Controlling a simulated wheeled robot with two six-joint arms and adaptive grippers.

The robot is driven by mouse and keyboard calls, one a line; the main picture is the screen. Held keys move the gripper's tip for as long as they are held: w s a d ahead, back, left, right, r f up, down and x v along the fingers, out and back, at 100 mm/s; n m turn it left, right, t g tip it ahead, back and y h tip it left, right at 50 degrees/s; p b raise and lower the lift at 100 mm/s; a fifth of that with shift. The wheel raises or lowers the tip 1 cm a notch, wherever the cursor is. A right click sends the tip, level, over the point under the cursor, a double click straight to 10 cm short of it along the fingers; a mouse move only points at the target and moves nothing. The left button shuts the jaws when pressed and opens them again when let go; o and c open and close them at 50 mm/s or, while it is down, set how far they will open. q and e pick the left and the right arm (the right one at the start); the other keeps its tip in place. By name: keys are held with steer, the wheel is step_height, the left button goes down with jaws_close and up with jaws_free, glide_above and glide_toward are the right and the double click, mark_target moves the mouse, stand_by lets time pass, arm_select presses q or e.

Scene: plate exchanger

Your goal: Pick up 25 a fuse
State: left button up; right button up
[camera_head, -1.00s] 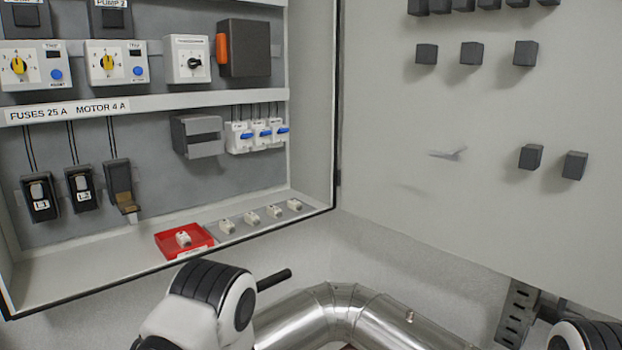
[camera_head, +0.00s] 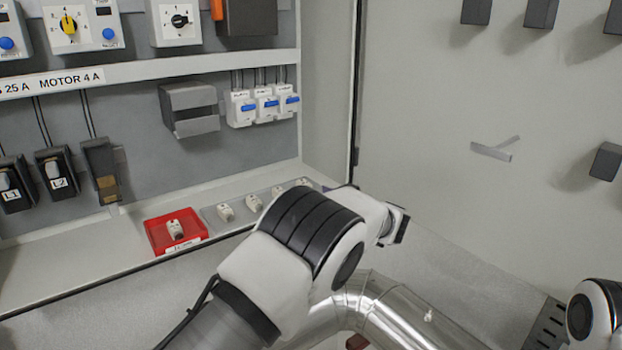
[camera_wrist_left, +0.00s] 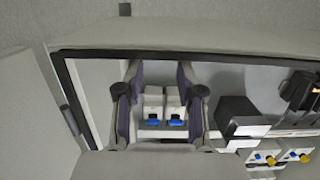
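Several small white fuses (camera_head: 226,212) stand in a row on a grey strip on the cabinet floor in the head view. One more white fuse (camera_head: 175,229) stands in a red tray (camera_head: 190,245) with a label on its front. It cannot be told from its print which rating each has. My left arm crosses the lower middle of the head view, and its fingers are hidden there. In the left wrist view my left gripper (camera_wrist_left: 160,108) has its two fingers apart with nothing held between them. The fuses are not clearly visible there. My right gripper is out of view.
White breakers with blue levers (camera_head: 240,108) hang on the back panel, also between my fingers in the wrist view (camera_wrist_left: 176,105). Fuse holders (camera_head: 57,172) hang at left, one open (camera_head: 103,172). The cabinet door (camera_head: 440,90) stands at right. A metal pipe (camera_head: 385,308) runs below.

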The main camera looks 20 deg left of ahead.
mark_target(305, 182)
arm_select(q)
steer(key=shift+w+a+f, duration=0.25)
steer(key=shift+w+a, duration=0.25)
steer(key=shift+w, duration=0.3)
steer(key=x, duration=0.6)
steer(key=shift+s+a+r, duration=0.15)
steer(key=shift+a+r, duration=0.15)
steer(key=shift+w, duration=0.2)
steer(key=shift+s, duration=0.15)
steer(key=shift+s+d+r, duration=0.1)
steer(key=shift+d+r, duration=0.05)
steer(key=shift+c, duration=1)
jaws_close()
